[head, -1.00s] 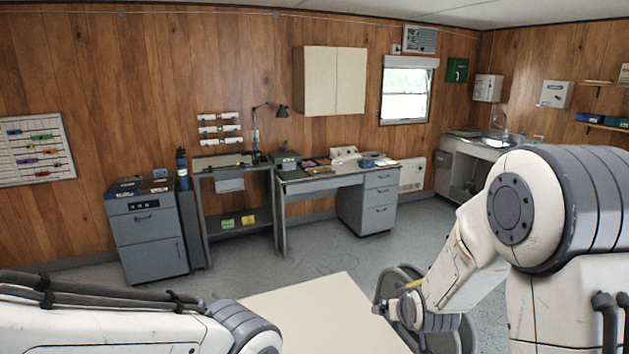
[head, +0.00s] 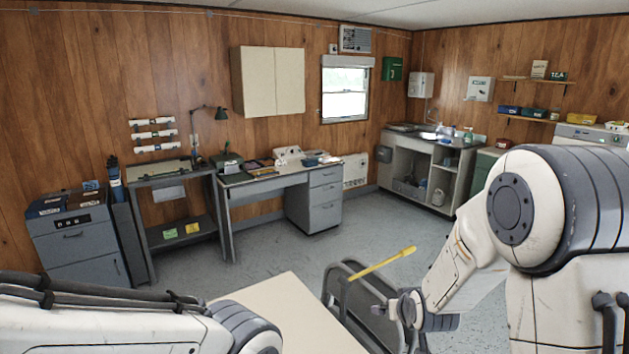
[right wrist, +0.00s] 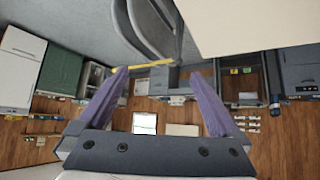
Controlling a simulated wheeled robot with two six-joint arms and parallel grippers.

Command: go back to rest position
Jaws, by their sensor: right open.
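In the head view my right arm comes in from the right, with its gripper (head: 386,308) low in the middle, in front of a grey chair (head: 345,280). In the right wrist view its two purple-grey fingers stand wide apart with nothing between them, so the gripper (right wrist: 156,76) is open. My left arm lies across the lower left, but its gripper is out of the picture.
A pale table top (head: 290,315) is close in front. A yellow bar-like thing (head: 383,262) shows by the chair. A desk (head: 275,180), a workbench (head: 180,235), a grey cabinet (head: 80,250) and a sink unit (head: 425,170) line the walls. Open floor (head: 290,248) lies between.

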